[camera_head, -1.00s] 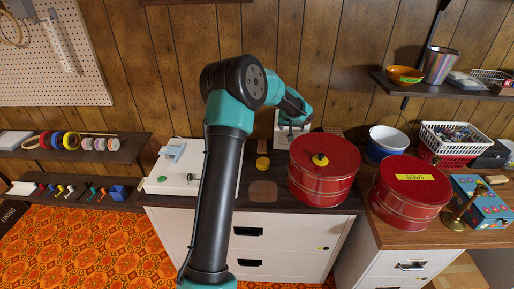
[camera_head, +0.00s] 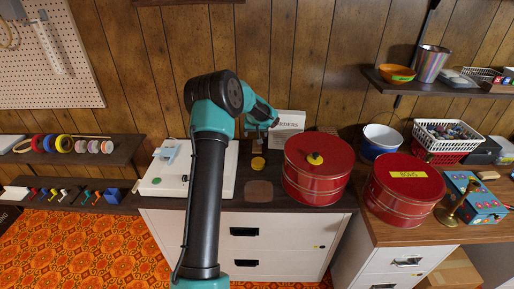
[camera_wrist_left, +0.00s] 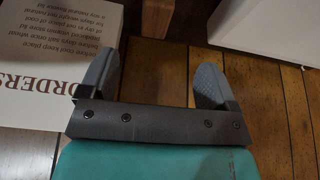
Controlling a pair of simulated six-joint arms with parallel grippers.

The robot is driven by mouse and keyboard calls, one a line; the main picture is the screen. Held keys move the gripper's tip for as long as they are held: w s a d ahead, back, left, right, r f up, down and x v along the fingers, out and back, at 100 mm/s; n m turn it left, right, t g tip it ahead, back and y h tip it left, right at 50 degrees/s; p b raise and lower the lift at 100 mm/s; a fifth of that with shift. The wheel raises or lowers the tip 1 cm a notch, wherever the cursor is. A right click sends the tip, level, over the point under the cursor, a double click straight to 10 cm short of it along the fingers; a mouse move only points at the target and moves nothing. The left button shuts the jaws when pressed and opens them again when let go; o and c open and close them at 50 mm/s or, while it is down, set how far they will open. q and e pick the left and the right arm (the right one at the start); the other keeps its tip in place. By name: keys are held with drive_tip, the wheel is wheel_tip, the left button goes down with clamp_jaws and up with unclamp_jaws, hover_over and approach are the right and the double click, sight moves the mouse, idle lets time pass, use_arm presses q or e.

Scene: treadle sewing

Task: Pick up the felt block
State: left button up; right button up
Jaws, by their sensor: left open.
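My left gripper (camera_head: 262,126) is open and empty, up near the wood wall behind the dark cabinet top. In the left wrist view its two grey fingers (camera_wrist_left: 154,84) are spread wide with bare wood paneling between them. A reddish-brown block (camera_wrist_left: 157,18) shows beyond the fingertips, apart from them and cut off by the top edge. It may be the felt block; I cannot tell for sure. In the head view a yellow round piece (camera_head: 258,164) and a flat pinkish-brown patch (camera_head: 259,190) lie on the cabinet top below the gripper. My right gripper is not in view.
A white printed card (camera_head: 291,121) stands right of the gripper and also shows in the left wrist view (camera_wrist_left: 50,75). A red tin (camera_head: 317,182) stands to the right, with a second red tin (camera_head: 405,202) beyond. A white flat case (camera_head: 163,184) lies on the left.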

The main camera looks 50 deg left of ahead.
sight(257, 146)
use_arm(q)
drive_tip(key=x, duration=0.7)
drive_tip(key=shift+w+a+f, duration=0.1)
drive_tip(key=shift+w+f, duration=0.05)
drive_tip(key=shift+f, duration=0.3)
drive_tip(key=shift+w+a+f, duration=0.1)
drive_tip(key=shift+w+x, duration=0.15)
drive_tip(key=shift+x, duration=1.1)
drive_tip(key=shift+w+x, duration=0.1)
drive_tip(key=shift+x, duration=1.2)
drive_tip(key=c, duration=1.1)
drive_tip(key=shift+r, duration=0.25)
